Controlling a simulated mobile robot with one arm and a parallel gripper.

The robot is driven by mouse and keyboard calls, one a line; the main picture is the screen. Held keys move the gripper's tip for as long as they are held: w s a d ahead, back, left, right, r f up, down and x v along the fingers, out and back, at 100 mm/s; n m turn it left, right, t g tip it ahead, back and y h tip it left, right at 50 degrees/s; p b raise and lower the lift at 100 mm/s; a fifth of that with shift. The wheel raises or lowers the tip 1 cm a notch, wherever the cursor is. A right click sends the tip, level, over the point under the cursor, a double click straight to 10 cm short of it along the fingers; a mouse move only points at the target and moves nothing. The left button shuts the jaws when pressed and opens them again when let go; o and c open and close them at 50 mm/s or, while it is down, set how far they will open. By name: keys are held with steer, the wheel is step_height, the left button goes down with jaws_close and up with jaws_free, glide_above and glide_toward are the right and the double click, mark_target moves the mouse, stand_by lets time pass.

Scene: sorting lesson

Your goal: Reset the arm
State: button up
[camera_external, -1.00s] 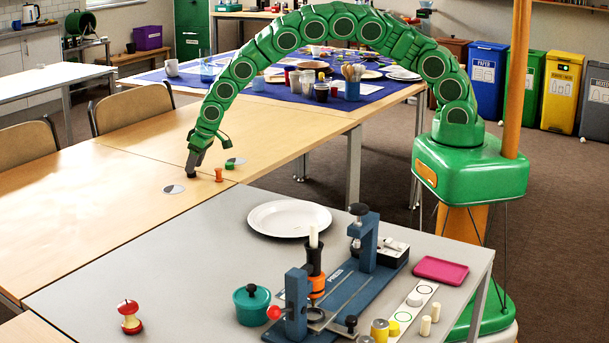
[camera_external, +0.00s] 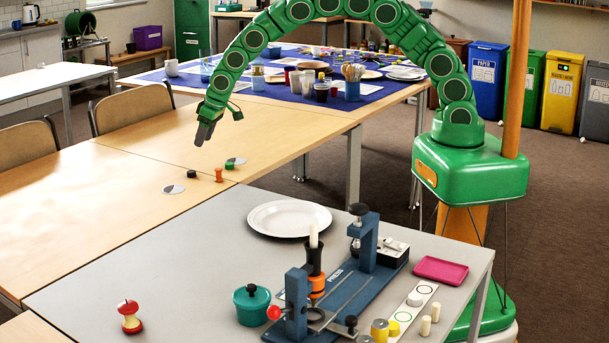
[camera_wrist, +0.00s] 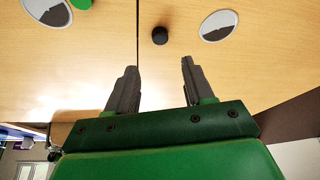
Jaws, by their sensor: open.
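My gripper (camera_external: 204,140) is raised above the wooden table (camera_external: 100,190), open, with nothing between its fingers. In the wrist view my gripper (camera_wrist: 159,68) shows its two dark fingers apart. A small black disc-shaped piece (camera_external: 191,174) lies on the table below, apart from my gripper. This black piece (camera_wrist: 160,36) also shows beyond the fingertips in the wrist view. An orange spool-like piece (camera_external: 218,175) stands to its right. A green piece (camera_external: 230,165) is beside a round two-tone marker (camera_external: 239,160). Another round marker (camera_external: 174,189) lies to the left.
Behind, a blue cloth (camera_external: 275,92) carries cups and plates. Chairs stand at the left.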

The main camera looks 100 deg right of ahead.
steer(key=shift+r, duration=0.2)
stand_by(0.4)
steer(key=s+a+r+g+y, duration=0.1)
steer(key=s+a+r, duration=0.2)
steer(key=s+r, duration=0.4)
steer(key=s+a+r, duration=0.4)
steer(key=s+r, duration=0.3)
steer(key=r, duration=0.1)
steer(key=s+a+r+g+y, duration=0.1)
steer(key=s+a+r, duration=0.25)
steer(key=s, duration=0.35)
steer(key=s+a+r+n+y, duration=0.1)
steer(key=s+a+r, duration=0.2)
steer(key=s+a, duration=0.3)
steer(key=s+a+r+g+y, duration=0.1)
steer(key=s+a+r, duration=0.2)
steer(key=s, duration=0.5)
steer(key=s+a+r+n+g, duration=0.15)
steer(key=s+a, duration=0.25)
steer(key=s, duration=0.7)
steer(key=s+d+f+n+g+h, duration=0.1)
steer(key=s+d+f+n, duration=0.1)
steer(key=s, duration=0.9)
step_height(320, 180, down, 2)
steer(key=shift+s+d+n+h, duration=0.25)
steer(key=shift+d+n+h, duration=0.1)
steer(key=shift+d+h, duration=0.1)
